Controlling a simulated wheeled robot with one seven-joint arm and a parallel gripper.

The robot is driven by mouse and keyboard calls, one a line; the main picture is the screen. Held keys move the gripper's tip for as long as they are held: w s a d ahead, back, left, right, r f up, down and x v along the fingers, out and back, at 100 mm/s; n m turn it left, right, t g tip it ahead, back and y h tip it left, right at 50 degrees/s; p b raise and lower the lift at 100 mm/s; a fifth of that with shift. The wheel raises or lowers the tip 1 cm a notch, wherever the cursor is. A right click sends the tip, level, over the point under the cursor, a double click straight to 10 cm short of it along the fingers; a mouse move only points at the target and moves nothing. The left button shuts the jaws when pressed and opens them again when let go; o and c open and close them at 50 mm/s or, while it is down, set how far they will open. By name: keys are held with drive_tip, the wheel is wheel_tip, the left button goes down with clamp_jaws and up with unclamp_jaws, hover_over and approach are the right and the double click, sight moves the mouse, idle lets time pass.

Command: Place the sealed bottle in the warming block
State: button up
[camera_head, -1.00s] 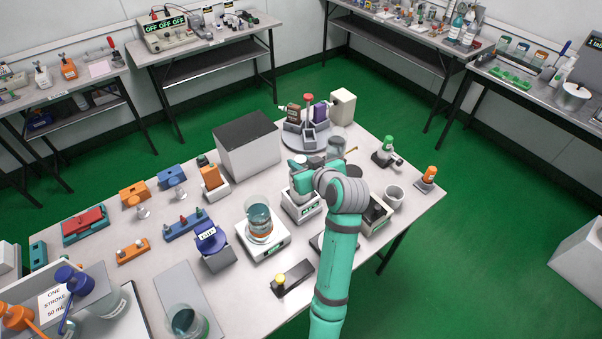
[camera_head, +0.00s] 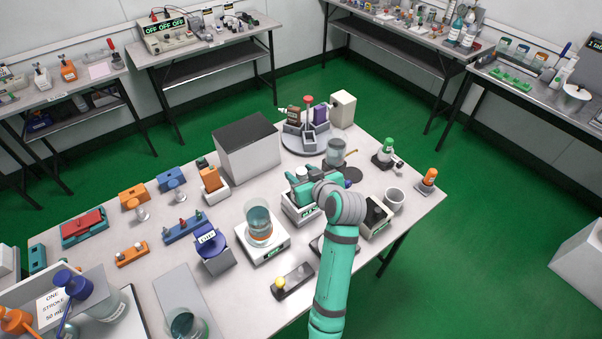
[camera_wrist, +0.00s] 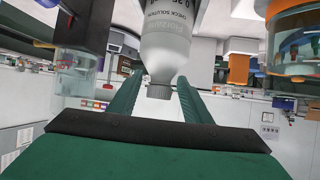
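The sealed bottle (camera_wrist: 168,45) is white with a grey cap and a "CHECK SOLUTION" label; it appears inverted in the wrist view. My gripper (camera_wrist: 160,80) has one teal finger on each side of it near the shoulder, and the fingertips seem to press on it. In the head view my gripper (camera_head: 304,178) is over a white block with a green display (camera_head: 303,213), which looks like the warming block. The bottle's pale top (camera_head: 301,171) shows between the fingers. The fingers hide its lower part, so I cannot tell how deep it sits.
A beaker on a white scale (camera_head: 262,246) stands left of the block. A dark-topped box (camera_head: 248,160) and a round carousel (camera_head: 305,147) stand behind.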

drive_tip(key=shift+a, duration=0.15)
drive_tip(key=shift+s+r, duration=0.1)
drive_tip(key=shift+r, duration=0.05)
drive_tip(key=v, duration=1.2)
drive_tip(key=s+f+m+h, duration=0.1)
drive_tip(key=s+f+m, duration=0.1)
drive_tip(key=s+f, duration=0.3)
drive_tip(key=s+a+f+m+t+h, duration=0.1)
drive_tip(key=s+f+m+h, duration=0.1)
drive_tip(key=s+f, duration=0.3)
drive_tip(key=s+f+m+t+h, duration=0.1)
drive_tip(key=s+f, duration=0.4)
drive_tip(key=f, duration=0.2)
drive_tip(key=shift+a+f+m, duration=0.2)
drive_tip(key=shift+a+m, duration=0.2)
drive_tip(key=s+a+r+t, duration=0.1)
drive_tip(key=s+r, duration=0.1)
drive_tip(key=s, duration=1)
drive_tip(key=s+a+r+t+h, duration=0.1)
drive_tip(key=s+r, duration=0.1)
drive_tip(key=s, duration=0.9)
drive_tip(key=shift+s+a+r+n, duration=0.25)
drive_tip(key=shift+s+r+n, duration=0.05)
drive_tip(key=shift+s, duration=0.05)
